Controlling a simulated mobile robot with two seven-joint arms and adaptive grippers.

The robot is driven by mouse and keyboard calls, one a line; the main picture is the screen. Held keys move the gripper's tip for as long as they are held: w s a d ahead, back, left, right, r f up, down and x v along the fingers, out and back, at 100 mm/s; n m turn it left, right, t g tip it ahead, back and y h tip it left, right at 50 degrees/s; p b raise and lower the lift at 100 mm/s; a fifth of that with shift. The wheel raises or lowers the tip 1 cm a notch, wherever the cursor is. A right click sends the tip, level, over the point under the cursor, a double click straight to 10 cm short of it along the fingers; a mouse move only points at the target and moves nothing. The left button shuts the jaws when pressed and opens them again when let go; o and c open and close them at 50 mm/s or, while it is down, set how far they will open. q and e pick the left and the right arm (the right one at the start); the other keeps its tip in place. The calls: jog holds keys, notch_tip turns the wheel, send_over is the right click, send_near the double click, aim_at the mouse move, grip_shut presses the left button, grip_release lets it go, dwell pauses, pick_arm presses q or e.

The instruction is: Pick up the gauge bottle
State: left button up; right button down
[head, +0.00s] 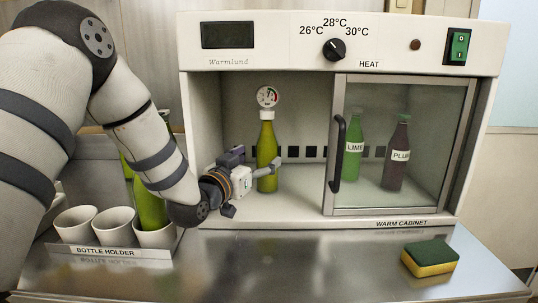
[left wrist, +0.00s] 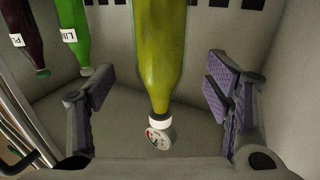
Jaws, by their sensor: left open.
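The gauge bottle (head: 266,148) is yellow-green, with a white cap and a round dial gauge on top. It stands upright inside the open left part of the warm cabinet. My left gripper (head: 257,166) reaches in from the left at the bottle's lower half. In the left wrist view the bottle (left wrist: 159,50) shows upside down between the two spread, purple-padded fingers of the left gripper (left wrist: 160,92). Gaps show on both sides, so the gripper is open around it. My right gripper is not in view.
The sliding glass door (head: 402,145) covers the cabinet's right part, with the lime bottle (head: 357,150) and the plum bottle (head: 396,158) behind it. A bottle holder (head: 108,252) with white cups and green bottles stands at left. A sponge (head: 430,258) lies on the right of the metal counter (head: 300,265).

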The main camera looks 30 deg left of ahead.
aim_at(267, 149)
pick_arm(q)
jog(key=w, duration=0.4)
jog(key=w+b, duration=0.1)
jog(key=w, duration=0.1)
jog(key=shift+a, duration=0.25)
jog(key=shift+s+r, duration=0.1)
jog(key=shift+r, duration=0.1)
jog(key=shift+c, duration=0.2)
jog(key=shift+r, duration=0.1)
grip_shut()
